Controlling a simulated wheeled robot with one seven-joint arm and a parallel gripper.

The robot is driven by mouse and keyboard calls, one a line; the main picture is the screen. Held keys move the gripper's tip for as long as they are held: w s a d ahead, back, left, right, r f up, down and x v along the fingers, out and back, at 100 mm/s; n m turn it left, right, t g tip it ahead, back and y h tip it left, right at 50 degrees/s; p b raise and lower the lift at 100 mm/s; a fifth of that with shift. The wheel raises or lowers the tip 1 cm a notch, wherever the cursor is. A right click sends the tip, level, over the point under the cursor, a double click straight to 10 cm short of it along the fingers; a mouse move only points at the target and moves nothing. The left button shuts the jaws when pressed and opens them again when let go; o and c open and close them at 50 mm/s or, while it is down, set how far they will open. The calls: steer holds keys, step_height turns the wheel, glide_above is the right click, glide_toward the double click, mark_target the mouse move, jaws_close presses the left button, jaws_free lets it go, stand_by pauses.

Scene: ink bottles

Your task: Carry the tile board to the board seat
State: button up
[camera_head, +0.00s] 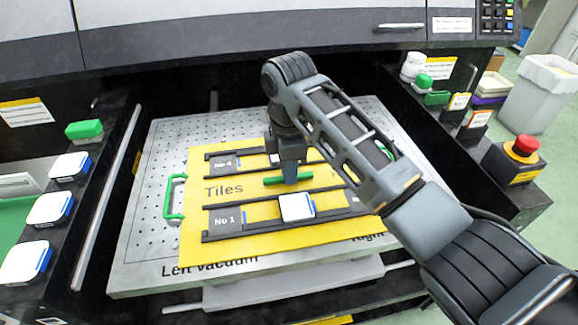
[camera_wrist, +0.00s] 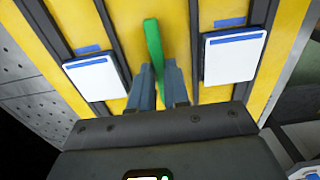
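The tile board (camera_head: 230,240) is a yellow sheet marked "Tiles", with dark rails and labels "No 1" and "No 4". It is over a grey perforated plate; I cannot tell whether it touches it. A green bar handle (camera_head: 272,181) stands at its middle. My gripper (camera_head: 290,180) is over the board, its fingers on either side of the bar and seemingly closed on it. The wrist view shows the bar (camera_wrist: 153,45) between the fingers (camera_wrist: 160,85). White-and-blue tiles (camera_head: 297,207) sit between the rails. I cannot identify a board seat.
White-and-blue blocks (camera_head: 50,209) line the left ledge. A red stop button (camera_head: 524,146) and a bin (camera_head: 540,98) are on the right. The machine front (camera_head: 200,35) closes the back.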

steer(key=o, duration=0.4)
steer(key=shift+r, duration=0.15)
step_height(320, 180, up, 12)
steer(key=shift+r+p, duration=0.1)
steer(key=shift+p, duration=0.8)
